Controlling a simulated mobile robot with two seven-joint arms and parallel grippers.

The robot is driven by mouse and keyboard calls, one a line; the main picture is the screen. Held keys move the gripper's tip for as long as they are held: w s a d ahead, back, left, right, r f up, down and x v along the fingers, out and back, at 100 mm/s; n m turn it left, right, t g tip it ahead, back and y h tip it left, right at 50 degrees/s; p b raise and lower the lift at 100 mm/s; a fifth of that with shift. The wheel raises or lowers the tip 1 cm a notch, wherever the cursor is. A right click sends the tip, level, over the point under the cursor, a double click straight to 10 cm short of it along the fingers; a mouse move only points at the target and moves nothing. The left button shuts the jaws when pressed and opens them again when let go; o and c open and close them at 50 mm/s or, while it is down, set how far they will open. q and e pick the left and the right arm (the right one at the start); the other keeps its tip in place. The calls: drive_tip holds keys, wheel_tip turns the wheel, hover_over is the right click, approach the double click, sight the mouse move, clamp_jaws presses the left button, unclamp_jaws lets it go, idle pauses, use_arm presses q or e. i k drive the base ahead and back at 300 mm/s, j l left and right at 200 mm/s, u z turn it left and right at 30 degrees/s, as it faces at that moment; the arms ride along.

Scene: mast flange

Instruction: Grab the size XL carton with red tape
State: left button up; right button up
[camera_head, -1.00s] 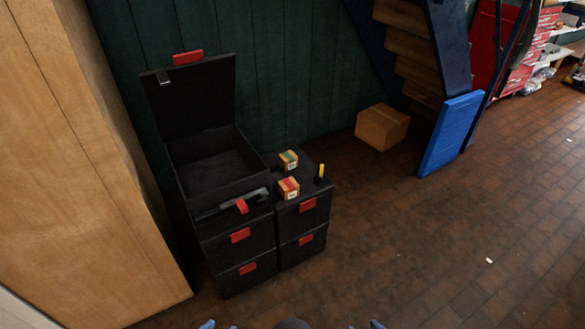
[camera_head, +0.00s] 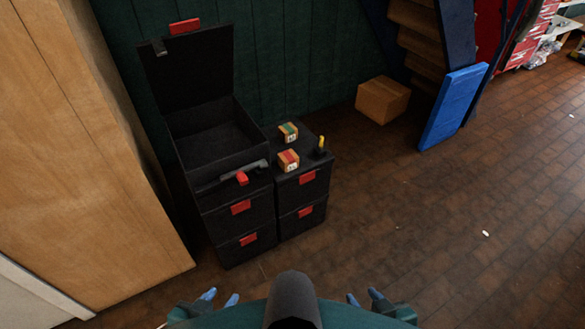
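Two small cartons stand on top of the right-hand black toolbox stack. The carton with red tape (camera_head: 288,160) is nearer to me; its white label is too small to read surely. The other carton, with green tape (camera_head: 288,132), stands just behind it. My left gripper (camera_head: 220,297) is at the bottom of the view, its two blue fingertips apart, empty. My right gripper (camera_head: 365,297) is at the bottom right of centre, its blue fingertips also apart, empty. Both grippers are well short of the cartons.
The right toolbox stack (camera_head: 303,194) also bears a yellow-and-black tool (camera_head: 321,146). Beside it stands a taller black stack (camera_head: 240,227) with an open, lidded top box (camera_head: 214,137). A wooden cabinet (camera_head: 90,150) rises at left. A larger cardboard box (camera_head: 382,100) and blue panel (camera_head: 453,106) stand farther back. Floor at right is mostly clear.

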sight(288, 160)
drive_tip(key=i+l+u, duration=0.1)
drive_tip(key=u, duration=0.4)
drive_tip(key=i+l+u, duration=0.1)
drive_tip(key=l+u, duration=0.15)
drive_tip(key=l, duration=0.3)
drive_tip(key=l+u, duration=0.25)
drive_tip(key=l, duration=0.85)
drive_tip(key=i+l+u, duration=0.15)
drive_tip(key=l, duration=0.4)
drive_tip(key=i+l, duration=0.15)
drive_tip(key=l, duration=0.25)
drive_tip(key=i+l, duration=0.1)
drive_tip(key=l, duration=0.25)
drive_tip(key=i+l, duration=0.15)
drive_tip(key=l, duration=0.25)
drive_tip(key=i+l, duration=0.35)
drive_tip(key=i, duration=0.3)
